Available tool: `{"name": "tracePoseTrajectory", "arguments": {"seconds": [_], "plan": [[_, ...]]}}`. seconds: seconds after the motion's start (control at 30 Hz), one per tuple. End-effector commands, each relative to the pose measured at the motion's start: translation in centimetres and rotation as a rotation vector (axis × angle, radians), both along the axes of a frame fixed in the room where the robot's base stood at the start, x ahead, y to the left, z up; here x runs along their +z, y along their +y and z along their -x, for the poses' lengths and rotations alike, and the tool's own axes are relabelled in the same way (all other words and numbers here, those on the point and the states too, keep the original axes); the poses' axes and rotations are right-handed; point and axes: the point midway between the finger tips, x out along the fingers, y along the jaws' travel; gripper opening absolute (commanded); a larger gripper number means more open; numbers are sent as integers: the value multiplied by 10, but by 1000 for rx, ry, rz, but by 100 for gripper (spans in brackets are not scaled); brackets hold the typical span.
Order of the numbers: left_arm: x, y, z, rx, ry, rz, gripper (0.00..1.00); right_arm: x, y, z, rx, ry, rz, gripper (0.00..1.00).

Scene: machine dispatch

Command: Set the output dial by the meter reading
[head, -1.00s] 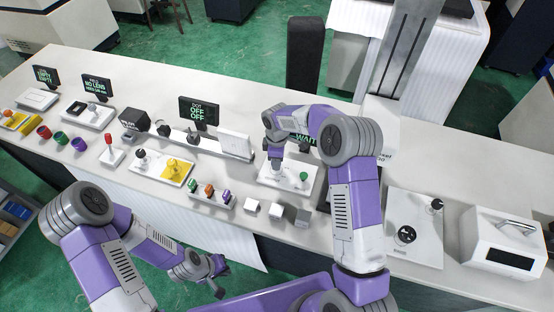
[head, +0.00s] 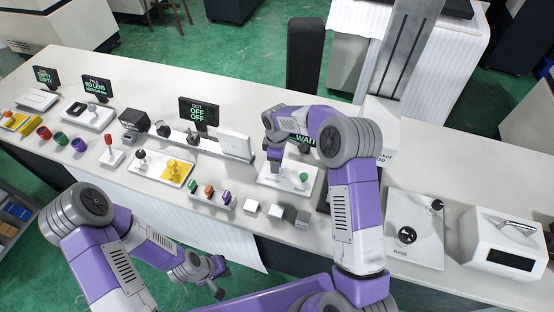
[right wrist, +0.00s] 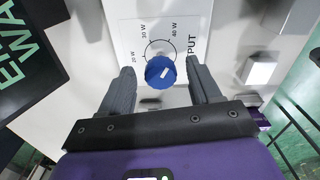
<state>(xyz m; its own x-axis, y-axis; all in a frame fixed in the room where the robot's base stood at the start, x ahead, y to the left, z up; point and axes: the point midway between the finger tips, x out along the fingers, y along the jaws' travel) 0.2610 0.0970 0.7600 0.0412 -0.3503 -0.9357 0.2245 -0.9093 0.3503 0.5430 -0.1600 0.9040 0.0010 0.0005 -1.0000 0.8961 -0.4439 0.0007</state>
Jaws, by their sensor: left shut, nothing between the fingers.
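The blue output dial (right wrist: 158,75) shows in the right wrist view, with a short white mark on its top. Its printed scale reads 20 W, 30 W and 40 W, beside the word OUTPUT. My right gripper (right wrist: 160,68) is open, one finger on each side of the dial, with a gap on both sides. In the head view it hangs over the white panel (head: 270,182), and the dial is hidden. A black screen (right wrist: 25,60) with green letters shows only in part; no meter reading is legible. My left gripper (head: 218,278) is shut and empty, in front of the bench.
A green knob (head: 303,177) stands on the same panel. Small white blocks (head: 251,206) and a rack of coloured knobs (head: 208,194) stand to the left. A panel with a black round knob (head: 406,236) and a white machine (head: 490,238) stand to the right.

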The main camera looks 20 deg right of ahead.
Motion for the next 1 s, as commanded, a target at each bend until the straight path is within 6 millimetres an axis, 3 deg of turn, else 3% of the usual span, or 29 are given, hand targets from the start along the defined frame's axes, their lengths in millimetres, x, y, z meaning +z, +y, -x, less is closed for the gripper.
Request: {"name": "tracePoseTrajectory", "arguments": {"seconds": [0.23,0.5,0.7,1.0], "plan": [[1,0,0,0,0,0,0,7,0,0,1,-1,0,63],[6,0,0,0,0,0,0,51,0,0,-1,-3,0,63],[7,0,0,0,0,0,0,73,0,0,1,-2,0,63],[7,0,0,0,0,0,0,76,0,0,1,0,0,63]]}}
